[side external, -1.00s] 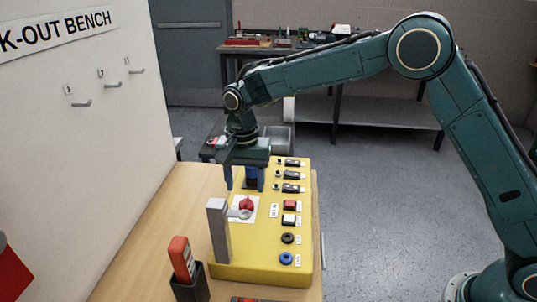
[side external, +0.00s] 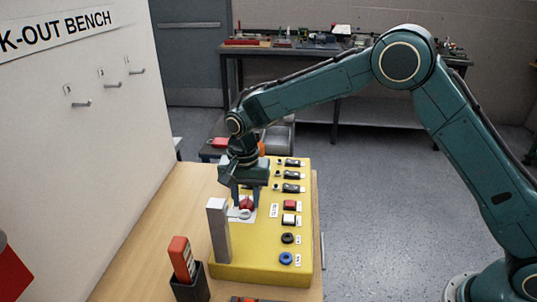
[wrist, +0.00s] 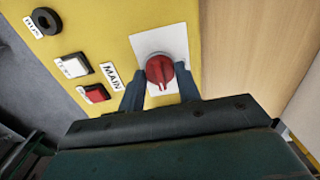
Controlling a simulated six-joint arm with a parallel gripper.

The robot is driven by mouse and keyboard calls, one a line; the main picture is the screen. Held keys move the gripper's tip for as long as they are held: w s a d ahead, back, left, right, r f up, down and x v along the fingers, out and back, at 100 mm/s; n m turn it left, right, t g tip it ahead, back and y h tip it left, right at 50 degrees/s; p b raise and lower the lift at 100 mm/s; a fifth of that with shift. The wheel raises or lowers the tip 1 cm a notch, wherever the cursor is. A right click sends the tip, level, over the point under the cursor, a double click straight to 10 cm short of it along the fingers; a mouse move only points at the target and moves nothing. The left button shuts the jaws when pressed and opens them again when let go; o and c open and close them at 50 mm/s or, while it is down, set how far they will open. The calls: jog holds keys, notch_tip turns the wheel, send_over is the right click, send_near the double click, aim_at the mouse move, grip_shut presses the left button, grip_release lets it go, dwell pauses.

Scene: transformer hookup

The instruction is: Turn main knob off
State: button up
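The main knob (side external: 246,203) is red and sits on a white plate on the yellow panel (side external: 262,262). In the wrist view the red knob (wrist: 160,71) stands beside the label MAIN (wrist: 111,77). My gripper (side external: 246,204) is right above the knob, pointing down. In the wrist view the fingers of my gripper (wrist: 160,88) are apart, one on each side of the knob's near part. I cannot tell whether they touch it. A grey post (side external: 218,230) stands at the panel's front left, near the knob.
A red and white button (side external: 289,206), a black one (side external: 288,238) and a blue one (side external: 286,258) line the panel's right side. A red-topped tool (side external: 181,258) stands in a black holder in front. A white board with hooks (side external: 82,104) rises at left.

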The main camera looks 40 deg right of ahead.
jog(key=shift+n, duration=0.4)
jog(key=shift+c, duration=0.3)
jog(key=n, duration=1.2)
jog(key=shift+n, duration=0.3)
jog(key=n, duration=0.4)
jog(key=shift+n, duration=0.3)
jog(key=o, duration=1)
jog(key=shift+c, duration=0.2)
